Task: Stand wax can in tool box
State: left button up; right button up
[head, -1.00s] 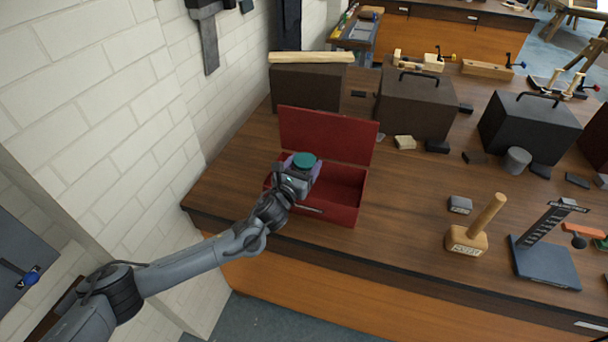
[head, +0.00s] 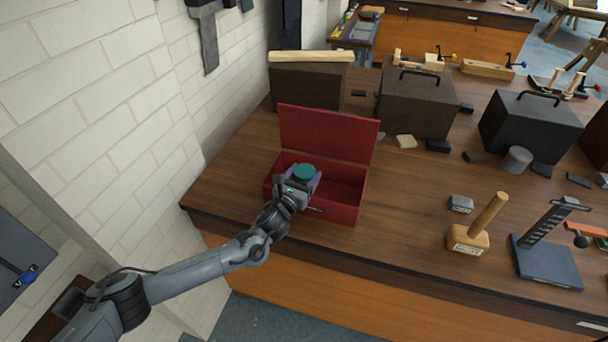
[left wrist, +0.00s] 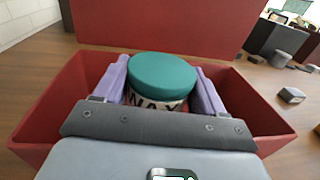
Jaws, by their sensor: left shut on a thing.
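The wax can has a teal lid and a pale side lettered "WAX"; it shows in the left wrist view (left wrist: 162,76) and in the head view (head: 304,171). My left gripper (head: 302,180) is shut on the can, with a purple finger on each side of it in the left wrist view (left wrist: 160,92). The can looks upright. The red tool box (head: 345,208) stands open with its lid (head: 325,135) raised at the back. Can and fingers are over or inside the box's left part; the can's base is hidden. My right gripper is not in view.
The box's right half looks empty. A wooden mallet (head: 468,238) and a grey block (head: 461,204) stand to the right. Dark cases (head: 415,108) stand behind. A white brick wall (head: 110,90) is at the left.

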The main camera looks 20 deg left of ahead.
pick_arm(q)
jog(key=shift+f, duration=0.15)
jog(key=o, duration=1.3)
jog(key=shift+f, duration=0.2)
jog(key=shift+r, duration=0.1)
